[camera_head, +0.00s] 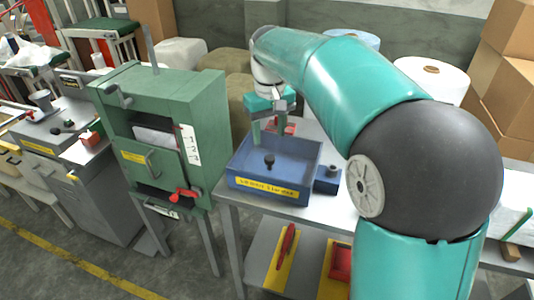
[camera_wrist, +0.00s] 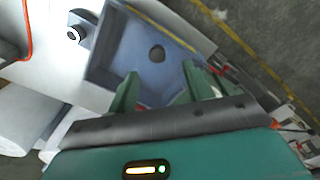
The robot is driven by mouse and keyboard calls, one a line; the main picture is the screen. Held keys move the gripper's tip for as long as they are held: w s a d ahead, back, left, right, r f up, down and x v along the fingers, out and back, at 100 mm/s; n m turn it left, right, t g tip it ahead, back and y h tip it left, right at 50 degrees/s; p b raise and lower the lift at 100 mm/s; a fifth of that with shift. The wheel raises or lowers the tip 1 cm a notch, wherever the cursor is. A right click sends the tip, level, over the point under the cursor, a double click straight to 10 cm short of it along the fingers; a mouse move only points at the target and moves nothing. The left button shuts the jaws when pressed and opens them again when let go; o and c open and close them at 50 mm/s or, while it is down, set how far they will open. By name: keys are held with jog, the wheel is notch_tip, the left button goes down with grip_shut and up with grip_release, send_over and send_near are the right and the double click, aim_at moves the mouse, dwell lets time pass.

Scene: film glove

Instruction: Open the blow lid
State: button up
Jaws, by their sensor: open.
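A blue square box (camera_head: 232,168) with raised walls stands on the grey table, with a yellow label on its front. A dark knob (camera_head: 269,160) stands up from its recessed floor; in the wrist view this knob (camera_wrist: 157,53) shows inside the blue walls (camera_wrist: 101,72). I take this recessed blue panel to be the blow lid, but I cannot tell for sure. My gripper (camera_head: 269,138) is above the rear part of the box, pointing down. In the wrist view, my gripper's green fingers (camera_wrist: 160,74) are apart with nothing between them, and the knob lies beyond their tips.
A small blue block with a dark knob (camera_head: 331,172) sits right of the box. A green cabinet machine (camera_head: 180,100) with a red handle (camera_head: 182,195) stands close on the left. White rolls (camera_head: 432,80) and cardboard boxes (camera_head: 505,60) are behind. The grey tabletop (camera_head: 310,205) in front is clear.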

aim_at(270, 156)
jog(key=f, duration=0.1)
jog(key=w+f, duration=0.1)
jog(key=f, duration=0.1)
jog(key=shift+w+d+f, duration=0.15)
jog(key=shift+w+d, duration=0.05)
jog(key=shift+w, duration=0.1)
jog(key=f, duration=0.1)
jog(key=s+f, duration=0.1)
jog(key=shift+f, duration=0.35)
jog(key=shift+w+f, duration=0.25)
jog(key=shift+f, duration=0.4)
jog(key=shift+w+f, duration=0.25)
jog(key=shift+f, duration=0.35)
jog(key=shift+s+f, duration=0.1)
jog(key=shift+f, duration=0.1)
jog(key=shift+s+r, duration=0.1)
jog(key=shift+s, duration=0.25)
jog(key=shift+w+f, duration=0.25)
jog(key=shift+w, duration=0.2)
jog(key=shift+s+r, duration=0.15)
jog(key=shift+s, duration=0.1)
jog(key=shift+c, duration=0.8)
jog(key=shift+s, duration=0.1)
jog(key=c, duration=0.3)
grip_shut()
